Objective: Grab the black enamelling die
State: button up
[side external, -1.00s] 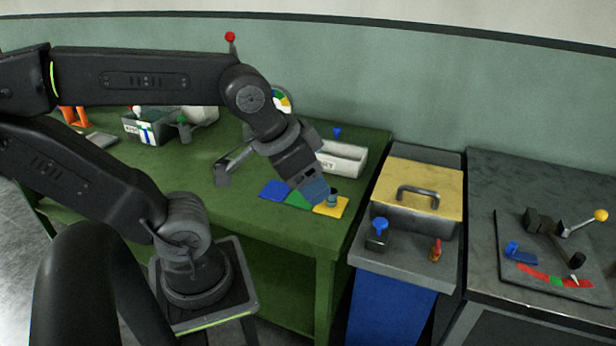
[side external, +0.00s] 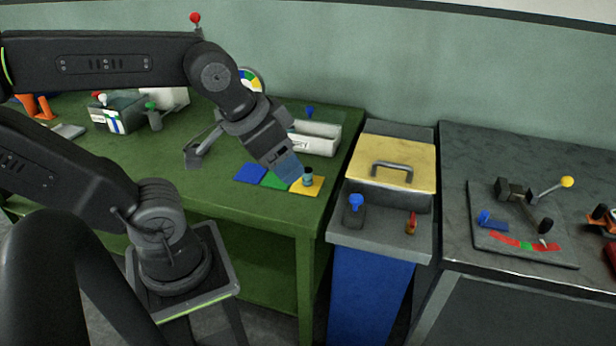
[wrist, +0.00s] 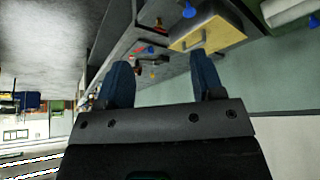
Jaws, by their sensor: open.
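My gripper (side external: 289,170) has blue fingers and points down and to the right over the colour pads on the green bench. A small dark cylindrical piece (side external: 308,178) stands on the yellow pad (side external: 305,190), just right of the fingertips. It could be the black enamelling die, but its top looks dark and its body bluish, so I cannot be sure. In the wrist view my gripper (wrist: 162,80) is open, with nothing visible between its fingers. No die can be made out there.
A blue pad (side external: 250,173) and a green pad (side external: 275,181) lie left of the yellow pad. A white bin (side external: 318,140) stands behind. To the right are a yellow-lidded box (side external: 372,178) and a lever panel (side external: 520,250). Open bench lies left of the pads.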

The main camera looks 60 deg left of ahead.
jog(key=shift+w+a, duration=0.1)
jog(key=n+g+y, duration=0.3)
jog(key=n+g, duration=0.1)
jog(key=n, duration=1)
send_over(307, 170)
jog(key=d, duration=0.4)
notch_tip(307, 170, down, 14)
jog(key=x, duration=0.5)
jog(key=s+x, duration=0.1)
jog(key=x, duration=0.1)
jog(key=shift+s+a+f, duration=0.1)
jog(key=shift+a+f, duration=0.15)
jog(key=shift+f, duration=0.15)
jog(key=shift+m, duration=0.3)
jog(key=shift+a+x, duration=0.2)
jog(key=shift+x, duration=1.2)
jog(key=shift+a+x, duration=0.15)
jog(key=shift+x, duration=1.25)
jog(key=shift+r, duration=0.1)
jog(key=shift+s, duration=0.1)
jog(key=shift+c, duration=0.3)
jog(key=c, duration=0.9)
